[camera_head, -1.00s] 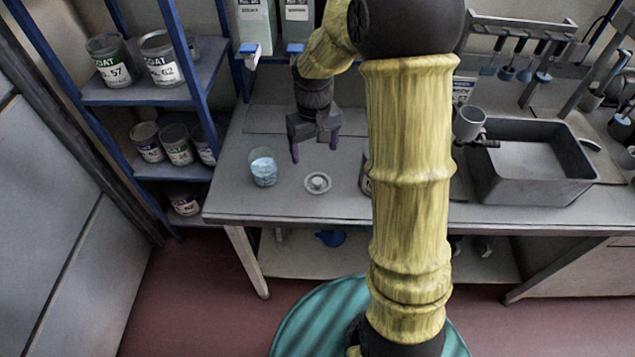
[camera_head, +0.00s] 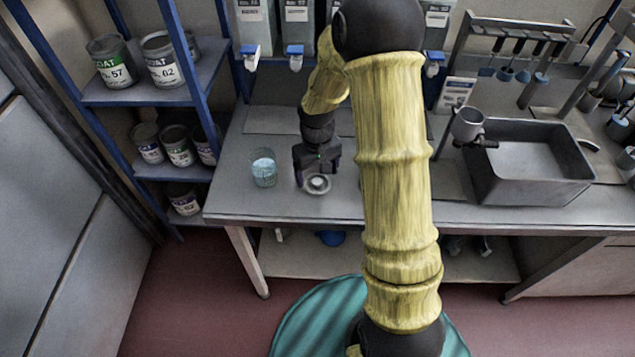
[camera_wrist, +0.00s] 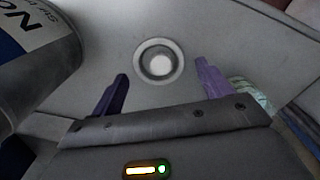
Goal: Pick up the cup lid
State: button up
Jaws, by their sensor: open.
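The cup lid (camera_head: 317,184) is a small pale round disc with a raised middle, lying flat on the grey table. In the wrist view the lid (camera_wrist: 159,63) sits ahead of my gripper, centred between the fingers and a little beyond their tips. My gripper (camera_head: 316,177) is low over the table at the lid and partly covers its far side. In the wrist view the purple fingers of my gripper (camera_wrist: 163,70) are spread wide with nothing between them. I cannot tell the exact height of the fingertips above the table.
A clear cup with bluish contents (camera_head: 264,168) stands just left of the lid. A can with a printed label (camera_wrist: 40,50) fills the left of the wrist view. A grey basin (camera_head: 535,165) is at the right. A blue shelf (camera_head: 150,95) holds several cans at the left.

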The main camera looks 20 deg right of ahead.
aim_at(318, 179)
notch_tip(318, 179, down, 3)
jog(key=shift+d+f, duration=0.1)
dwell(0.5)
jog(key=c, duration=0.8)
jog(key=shift+o, duration=0.2)
notch_tip(318, 179, up, 10)
dwell(0.4)
